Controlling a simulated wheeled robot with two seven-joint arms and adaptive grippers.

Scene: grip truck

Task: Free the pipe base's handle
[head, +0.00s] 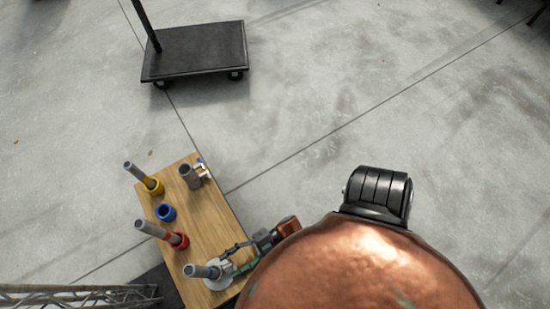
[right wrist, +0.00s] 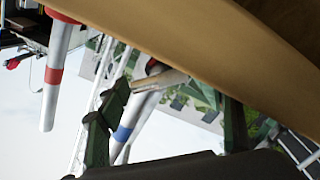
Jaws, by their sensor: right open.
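A round whitish pipe base (head: 216,283) stands near the front right edge of the wooden board, with a grey pipe (head: 198,271) tilted out of it. My right gripper (head: 233,259) is beside this base, its dark green fingers apart and close to its right side. In the right wrist view the fingers (right wrist: 170,125) are spread below the board's edge. A short pale bar (right wrist: 160,79) shows between them, further off; I cannot tell if it is the base's handle. The handle is not clear in the head view. My left gripper is not in view.
The board (head: 205,222) also carries pipes in a yellow base (head: 154,186) and a red base (head: 180,241), an empty blue ring (head: 165,212) and a grey pipe piece (head: 189,176). A black flat cart (head: 195,50) stands behind on open concrete. A metal truss (head: 80,295) lies front left.

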